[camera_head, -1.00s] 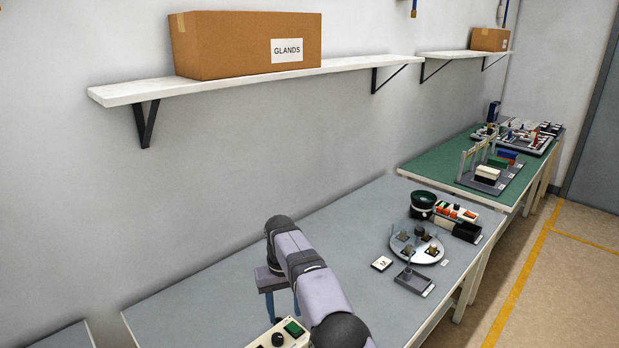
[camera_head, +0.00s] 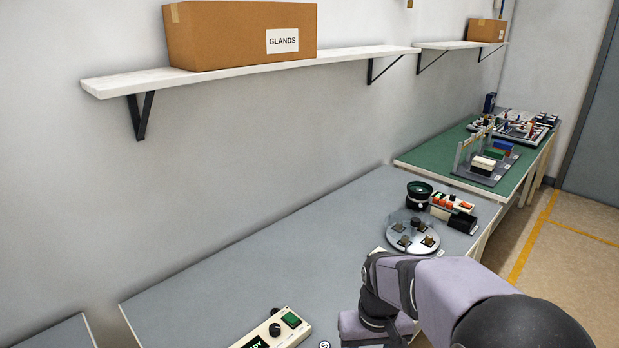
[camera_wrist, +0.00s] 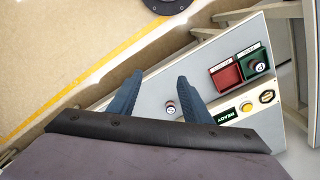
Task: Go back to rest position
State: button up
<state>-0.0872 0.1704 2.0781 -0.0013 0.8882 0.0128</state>
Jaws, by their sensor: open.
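My gripper shows in the wrist view as two blue fingers (camera_wrist: 160,82), spread apart with nothing held between them. Past them lies a grey bench top (camera_wrist: 152,98) with a small round pale piece (camera_wrist: 171,107) on it, seen between the fingers and apart from them. In the head view my arm reaches in from the lower right over the front of the grey bench (camera_head: 250,265). The fingers are hidden or out of frame there.
Mid-bench is clear.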

jog(key=s+d+f, duration=0.1)
jog(key=s, duration=0.5)
jog(key=s+d+f, duration=0.2)
jog(key=s, duration=0.4)
jog(key=shift+s+m, duration=0.2)
jog(key=shift+m, duration=0.2)
